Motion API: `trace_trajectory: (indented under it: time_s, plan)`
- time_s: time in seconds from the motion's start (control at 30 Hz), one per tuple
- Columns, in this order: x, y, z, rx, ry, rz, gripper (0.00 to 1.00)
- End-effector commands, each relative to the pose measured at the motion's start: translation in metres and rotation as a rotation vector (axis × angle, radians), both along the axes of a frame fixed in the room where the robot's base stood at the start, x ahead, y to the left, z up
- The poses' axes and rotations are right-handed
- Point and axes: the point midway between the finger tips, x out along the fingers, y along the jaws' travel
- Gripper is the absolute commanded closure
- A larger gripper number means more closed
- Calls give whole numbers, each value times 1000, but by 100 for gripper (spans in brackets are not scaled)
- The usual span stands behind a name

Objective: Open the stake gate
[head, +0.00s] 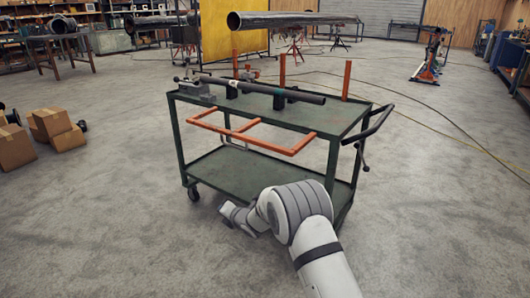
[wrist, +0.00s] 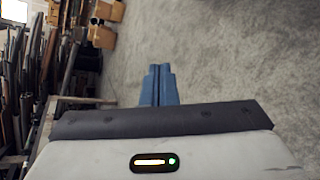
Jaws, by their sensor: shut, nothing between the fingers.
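The stake gate (head: 240,137) is an orange frame with a long rail and three short bars, at the near long side of the green cart (head: 325,124). It juts out from the cart's top edge toward me; its exact tilt is hard to tell. My arm's end is low in front of the cart, below and apart from the gate, in the head view; its fingertips cannot be made out there. In the wrist view my gripper (wrist: 158,70) has its blue fingers together, empty, with floor behind them. The gate is not in the wrist view.
A dark pipe (head: 260,90) and a grey vise (head: 194,88) are on the cart top. Upright orange stakes (head: 282,70) stand along its far side. The cart's handle (head: 381,119) is at right. Cardboard boxes (head: 56,128) stand at left. Open floor surrounds the cart.

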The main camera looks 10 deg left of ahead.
Motion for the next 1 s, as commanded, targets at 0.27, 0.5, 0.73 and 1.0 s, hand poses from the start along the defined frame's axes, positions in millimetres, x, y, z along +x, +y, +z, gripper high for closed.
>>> trace_trajectory:
  time_s: [0.27, 0.5, 0.73, 1.0]
  plan:
    - [-49, -46, -79, -544, 249, -112, 100]
    - [-52, -115, -73, -949, 159, -389, 100]
    - [-37, -150, 1, -1135, -191, -718, 100]
    - [-44, -132, 114, -1017, -720, -1007, 100]
